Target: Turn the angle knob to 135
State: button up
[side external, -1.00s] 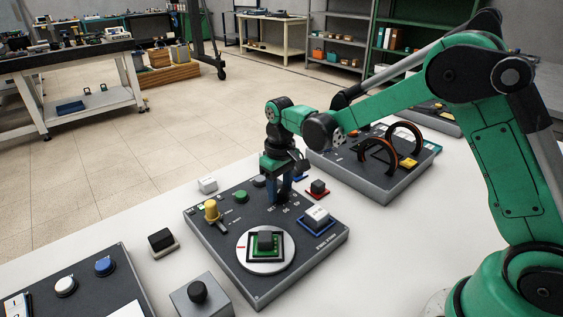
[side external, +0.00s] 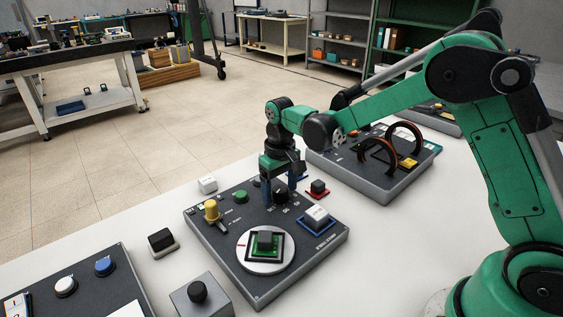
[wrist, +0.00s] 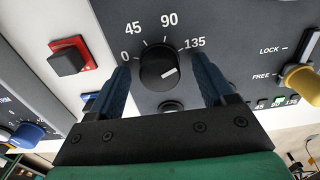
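The angle knob (wrist: 159,68) is a round black dial on the dark panel, with printed marks 0, 45, 90 and 135 around it. Its pale pointer line faces right, near the 135 side but a little below that mark in the wrist view. In the side view the knob (side external: 280,196) shows under my gripper (side external: 279,188). My gripper is open. In the wrist view its two blue fingers (wrist: 160,64) stand on either side of the knob with gaps showing, so it holds nothing.
A yellow-handled LOCK/FREE lever (wrist: 302,78) and a small row of numbers with a green cell (wrist: 279,102) are on the panel. A red-based black block (wrist: 69,57) lies beside the panel. A round white plate (side external: 246,262) carries a green-and-black part.

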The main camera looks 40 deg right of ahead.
aim_at(281, 189)
jog(key=shift+r, duration=2.85)
jog(key=shift+s+r, duration=0.1)
jog(key=shift+r, duration=0.05)
jog(key=s+r+t, duration=0.4)
jog(key=s+t, duration=0.3)
jog(key=s, duration=0.6)
jog(key=shift+d+r, duration=0.15)
jog(key=shift+d, duration=0.05)
